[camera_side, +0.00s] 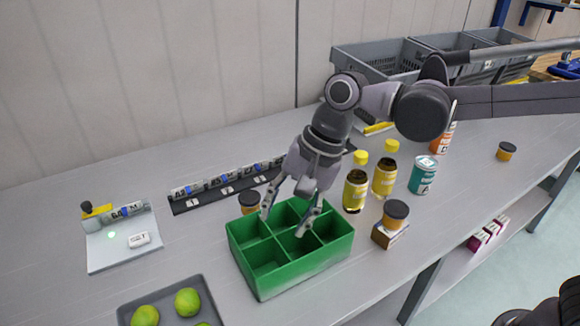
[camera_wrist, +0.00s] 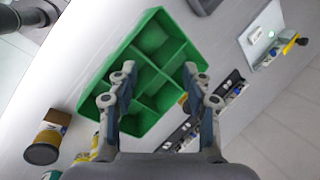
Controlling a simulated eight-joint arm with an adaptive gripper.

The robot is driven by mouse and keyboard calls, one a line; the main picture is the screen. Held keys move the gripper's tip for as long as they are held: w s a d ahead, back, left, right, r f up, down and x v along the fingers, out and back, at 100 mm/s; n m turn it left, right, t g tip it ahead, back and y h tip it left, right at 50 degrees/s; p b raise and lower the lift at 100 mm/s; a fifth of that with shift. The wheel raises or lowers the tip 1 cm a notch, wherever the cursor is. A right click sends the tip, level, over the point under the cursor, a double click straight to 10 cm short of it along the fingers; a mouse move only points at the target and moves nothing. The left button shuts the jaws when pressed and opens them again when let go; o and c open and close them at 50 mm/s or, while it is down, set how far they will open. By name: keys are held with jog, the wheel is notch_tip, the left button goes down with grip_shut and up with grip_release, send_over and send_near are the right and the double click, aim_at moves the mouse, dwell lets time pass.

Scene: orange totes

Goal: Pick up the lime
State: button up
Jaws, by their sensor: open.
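Several green limes lie in a dark grey tray at the bottom left of the side view, among them one lime (camera_side: 188,301) at the tray's right and another lime (camera_side: 145,316) to its left. A third is cut by the bottom edge. My gripper (camera_side: 285,222) is open and points down over the green divided box, apart from the limes, which lie to its lower left. In the wrist view the two fingers (camera_wrist: 158,80) are spread with the green box beyond them. No lime shows clearly in that view.
The green box (camera_side: 262,284) has several compartments. The grey tray (camera_side: 166,292) sits at the table's front. Yellow-capped bottles (camera_side: 355,192), a teal can (camera_side: 423,174) and a dark-lidded jar (camera_side: 395,214) stand to the right. A black rack (camera_side: 180,206) and white device (camera_side: 121,250) are at left.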

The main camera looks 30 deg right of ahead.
jog(key=s+a+f+m+g, duration=0.2)
jog(key=a, duration=0.6)
jog(key=s+a+f+m+g, duration=0.1)
jog(key=a+f+m, duration=0.1)
jog(key=a, duration=0.5)
jog(key=x, duration=1.1)
jog(key=shift+s+a, duration=0.15)
jog(key=shift+a, duration=0.05)
jog(key=c, duration=0.8)
